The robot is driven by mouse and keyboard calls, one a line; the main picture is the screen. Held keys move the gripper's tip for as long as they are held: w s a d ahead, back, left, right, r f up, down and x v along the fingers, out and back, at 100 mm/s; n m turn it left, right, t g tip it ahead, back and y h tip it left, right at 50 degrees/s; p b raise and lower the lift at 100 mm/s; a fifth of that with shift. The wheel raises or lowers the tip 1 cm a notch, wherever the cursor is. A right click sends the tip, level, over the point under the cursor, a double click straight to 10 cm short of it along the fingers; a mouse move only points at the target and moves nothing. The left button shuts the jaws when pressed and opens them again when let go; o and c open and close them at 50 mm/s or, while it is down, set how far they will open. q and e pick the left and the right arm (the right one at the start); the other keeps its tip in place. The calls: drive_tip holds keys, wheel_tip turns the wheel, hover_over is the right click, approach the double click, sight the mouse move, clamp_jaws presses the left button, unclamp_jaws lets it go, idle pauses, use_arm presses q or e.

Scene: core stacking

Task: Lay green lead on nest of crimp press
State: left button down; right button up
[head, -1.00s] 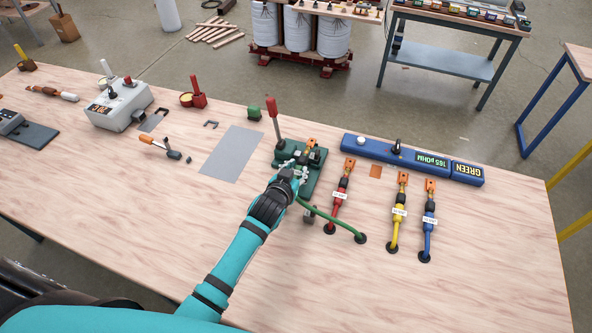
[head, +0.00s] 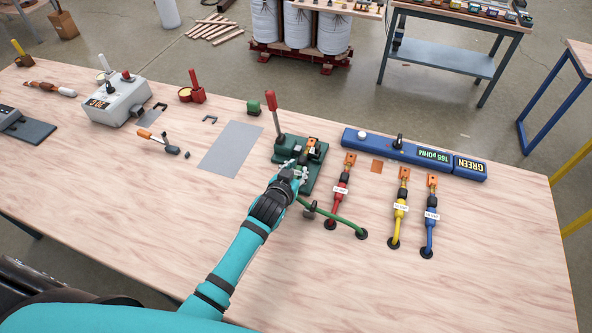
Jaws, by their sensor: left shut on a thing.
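The crimp press (head: 310,182) is a green base with a red-handled lever (head: 271,103) standing upright at its left. My left gripper (head: 294,170) is over the front of the press and shut on the green lead (head: 337,216). The lead's green cable runs from the gripper down to a black grommet in the table. An orange-copper end (head: 314,144) shows at the press beyond the gripper. The gripper and wrist hide much of the nest, so I cannot tell whether the lead touches it. My right gripper is not in view.
Red (head: 340,190), yellow (head: 401,208) and blue (head: 430,216) leads lie to the right of the press. A blue meter bar (head: 411,155) reading "165 µOHM" and "GREEN" lies behind them. A grey mat (head: 231,149) lies left. The front table is clear.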

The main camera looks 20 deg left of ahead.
use_arm(q)
drive_tip(key=shift+f, duration=0.35)
drive_tip(key=c, duration=1.1)
unclamp_jaws()
drive_tip(key=shift+o, duration=0.4)
drive_tip(key=shift+s+f, duration=0.1)
drive_tip(key=shift+s, duration=0.1)
drive_tip(key=v, duration=1.1)
drive_tip(key=shift+s+r, duration=0.3)
drive_tip(key=shift+r, duration=0.05)
